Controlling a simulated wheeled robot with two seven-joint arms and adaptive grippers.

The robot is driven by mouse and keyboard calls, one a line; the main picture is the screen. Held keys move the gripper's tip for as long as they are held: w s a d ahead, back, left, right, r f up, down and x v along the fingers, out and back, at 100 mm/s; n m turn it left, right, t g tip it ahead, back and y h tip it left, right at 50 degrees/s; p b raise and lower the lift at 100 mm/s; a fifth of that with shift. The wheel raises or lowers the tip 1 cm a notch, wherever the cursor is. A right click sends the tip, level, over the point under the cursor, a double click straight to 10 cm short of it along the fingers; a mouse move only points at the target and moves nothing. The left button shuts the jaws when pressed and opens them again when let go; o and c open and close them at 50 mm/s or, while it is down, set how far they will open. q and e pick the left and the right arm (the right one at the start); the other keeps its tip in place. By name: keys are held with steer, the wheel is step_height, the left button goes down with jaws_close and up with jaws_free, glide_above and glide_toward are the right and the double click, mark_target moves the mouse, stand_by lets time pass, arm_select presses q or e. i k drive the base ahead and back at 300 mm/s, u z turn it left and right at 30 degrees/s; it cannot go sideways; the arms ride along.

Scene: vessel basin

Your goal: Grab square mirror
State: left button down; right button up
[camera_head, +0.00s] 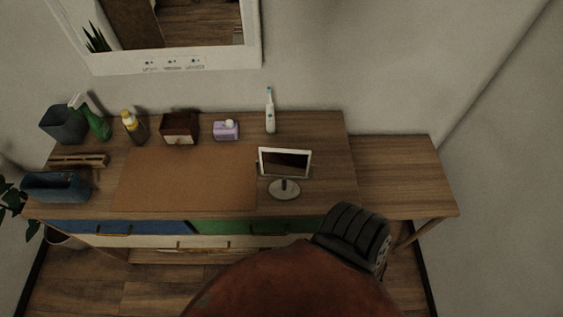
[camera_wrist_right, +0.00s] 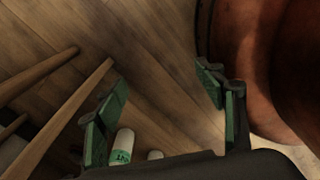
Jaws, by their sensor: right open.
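The square mirror (camera_head: 285,163) stands upright on a round silver base on the wooden table, right of the brown mat, in the head view. It has a white frame and dark glass. My right gripper (camera_wrist_right: 160,95) shows in the right wrist view, with its green-padded fingers spread apart and nothing between them. It points down at the wooden floor and the mirror is not in that view. In the head view a black ribbed part of my arm is in front of the table's front edge, below and right of the mirror. My left gripper is in neither view.
A brown mat (camera_head: 185,180) lies left of the mirror. A toothbrush (camera_head: 270,113), purple box (camera_head: 226,131), wooden box (camera_head: 180,128) and bottles stand along the back. A lower side table (camera_head: 405,175) at right is bare. Wooden legs (camera_wrist_right: 70,110) show near the right gripper.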

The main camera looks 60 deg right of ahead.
mark_target(284, 189)
steer(key=z, duration=0.6)
steer(key=k, duration=0.35)
steer(key=z, duration=0.25)
